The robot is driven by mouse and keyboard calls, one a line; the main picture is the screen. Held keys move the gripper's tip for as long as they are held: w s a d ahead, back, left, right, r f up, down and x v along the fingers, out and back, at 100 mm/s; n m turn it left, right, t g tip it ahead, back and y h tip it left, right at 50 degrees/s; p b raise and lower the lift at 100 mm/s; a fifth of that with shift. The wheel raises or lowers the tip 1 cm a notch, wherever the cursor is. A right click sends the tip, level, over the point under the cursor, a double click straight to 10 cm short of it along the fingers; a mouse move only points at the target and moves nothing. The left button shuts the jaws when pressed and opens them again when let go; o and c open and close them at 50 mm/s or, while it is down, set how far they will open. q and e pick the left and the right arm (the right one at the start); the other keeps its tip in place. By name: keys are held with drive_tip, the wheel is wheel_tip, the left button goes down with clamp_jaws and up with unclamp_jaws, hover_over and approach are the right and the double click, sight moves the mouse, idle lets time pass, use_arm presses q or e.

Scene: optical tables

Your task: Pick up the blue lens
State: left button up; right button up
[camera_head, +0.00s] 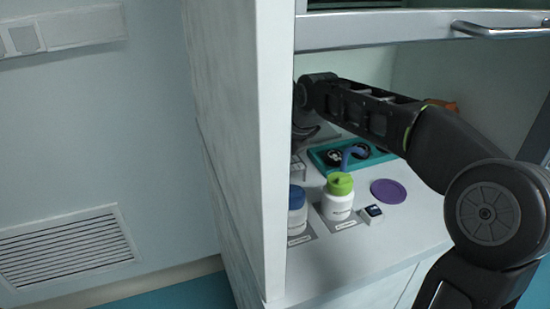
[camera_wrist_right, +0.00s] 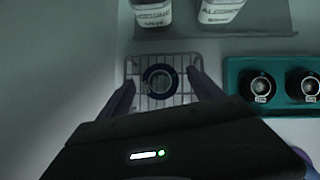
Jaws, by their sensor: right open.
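The blue lens (camera_wrist_right: 158,69), a dark blue ring with a clear centre, rests on a wire rack (camera_wrist_right: 134,66) in the right wrist view. My right gripper (camera_wrist_right: 161,80) is open, with one finger on each side of the lens and gaps showing between. Whether the fingers are down at the lens's height, I cannot tell. In the head view my right arm reaches in from the right, and its hand is partly hidden by the cabinet's side wall. The lens cannot be made out there. My left gripper is not in view.
A teal tray (camera_wrist_right: 233,78) with black round pieces stands right of the rack. In the head view a green-capped bottle (camera_head: 339,197), a blue-capped bottle (camera_head: 297,212) and a purple disc (camera_head: 388,191) stand nearer the front. The cabinet wall (camera_head: 240,150) bounds the left.

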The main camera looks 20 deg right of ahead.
drive_tip(key=shift+c, duration=0.4)
clamp_jaws()
idle(0.4)
drive_tip(key=shift+r, duration=0.2)
drive_tip(key=shift+d+r, duration=0.2)
drive_tip(key=shift+r, duration=0.35)
drive_tip(key=r, duration=0.4)
drive_tip(key=r+p, duration=0.1)
drive_tip(key=shift+d+r, duration=0.35)
drive_tip(key=shift+r, duration=0.05)
drive_tip(key=s+d+p, duration=0.1)
drive_tip(key=d, duration=1.8)
drive_tip(key=shift+p, duration=0.3)
drive_tip(key=shift+f, duration=0.1)
